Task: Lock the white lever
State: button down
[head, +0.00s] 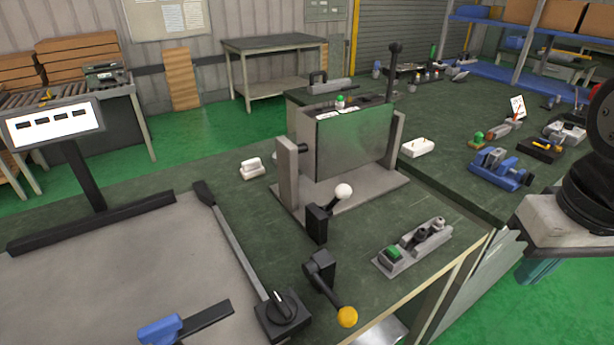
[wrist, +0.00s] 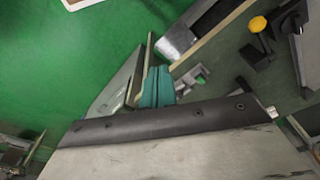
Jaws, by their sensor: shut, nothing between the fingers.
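The white lever is a short dark arm with a white ball knob (head: 343,190), on a black block (head: 318,222) at the front of a grey fixture. In the head view the knob points up and to the right. My gripper (head: 541,270) hangs at the right edge of the head view, past the table's right edge and well apart from the lever. Its teal fingers also show in the wrist view (wrist: 154,88), closed together with nothing between them. In the wrist view I cannot clearly make out the white lever.
A yellow-knobbed lever (head: 346,316) and a black rotary switch (head: 282,312) stand in front. A button box (head: 412,246) lies right of the white lever. The grey fixture with an upright panel (head: 354,142) stands behind it. A blue vise (head: 500,168) is farther right.

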notch_tip(320, 180, up, 4)
jog(key=n+t+y, duration=0.1)
jog(key=n+t, duration=0.1)
jog(key=n, duration=0.7)
send_over(331, 202)
jog(key=a, duration=0.2)
jog(key=shift+d+r, duration=0.2)
jog(key=shift+d, duration=0.05)
jog(key=x, duration=1)
jog(key=shift+s+a+f, duration=0.1)
jog(key=shift+s+f, duration=0.05)
jog(key=shift+s+d+f, duration=0.45)
jog(key=shift+s+d, duration=0.15)
jog(key=shift+d, duration=0.05)
jog(key=shift+s+d+f, duration=0.4)
jog(key=shift+s+d, duration=0.2)
jog(key=shift+d, duration=0.05)
